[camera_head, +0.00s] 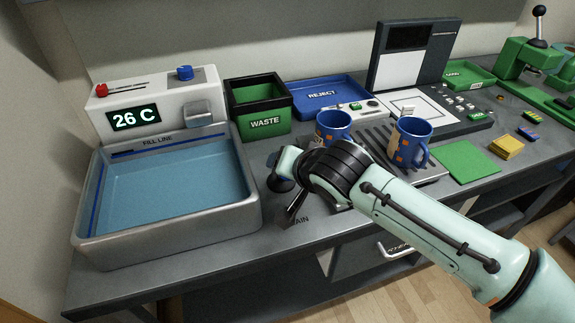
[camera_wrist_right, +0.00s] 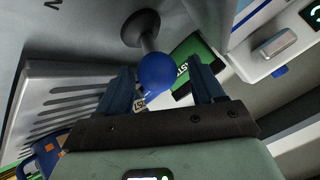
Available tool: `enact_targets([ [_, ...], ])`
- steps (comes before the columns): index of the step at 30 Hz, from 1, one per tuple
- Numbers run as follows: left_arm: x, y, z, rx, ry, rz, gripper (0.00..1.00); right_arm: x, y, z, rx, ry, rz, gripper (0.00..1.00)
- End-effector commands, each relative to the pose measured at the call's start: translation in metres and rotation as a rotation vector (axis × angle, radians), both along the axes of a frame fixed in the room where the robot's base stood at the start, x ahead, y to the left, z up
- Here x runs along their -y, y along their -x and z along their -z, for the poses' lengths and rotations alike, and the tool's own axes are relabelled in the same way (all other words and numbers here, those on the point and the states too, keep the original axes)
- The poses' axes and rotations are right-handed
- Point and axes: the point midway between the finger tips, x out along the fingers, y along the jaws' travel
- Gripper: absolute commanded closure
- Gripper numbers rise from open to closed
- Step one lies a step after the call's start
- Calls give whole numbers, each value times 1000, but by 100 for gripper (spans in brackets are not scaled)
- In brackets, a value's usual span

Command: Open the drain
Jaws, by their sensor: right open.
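A blue ball knob (camera_wrist_right: 157,72) on a dark stem with a round base stands on the counter in the right wrist view. My right gripper (camera_wrist_right: 160,85) is open, with one finger on each side of the knob; I cannot tell whether either touches it. In the head view my right gripper (camera_head: 287,192) is low over the counter, right of the basin, and the knob is mostly hidden by it. A counter label ending in "AIN" (camera_head: 301,220) is partly covered. The grey basin (camera_head: 250,207) holds blue water (camera_head: 170,195). My left gripper is not in view.
The heater unit (camera_head: 160,100) reads 26 C behind the basin. A green waste bin (camera_head: 262,122) stands behind my gripper. Two blue mugs, one left (camera_head: 332,122) and one right (camera_head: 413,135), stand on a slotted tray (camera_head: 378,140). A green mat (camera_head: 465,162) lies at the right.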

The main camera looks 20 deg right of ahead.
Motion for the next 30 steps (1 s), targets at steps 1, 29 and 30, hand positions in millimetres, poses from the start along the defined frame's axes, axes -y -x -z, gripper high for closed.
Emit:
enact_targets([
  [1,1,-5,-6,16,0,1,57,2,9,-11,5,-3,1,33],
  [29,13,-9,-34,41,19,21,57,9,83,-71,0,1,0,33],
  [30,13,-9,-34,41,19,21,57,9,83,-71,0,1,0,33],
])
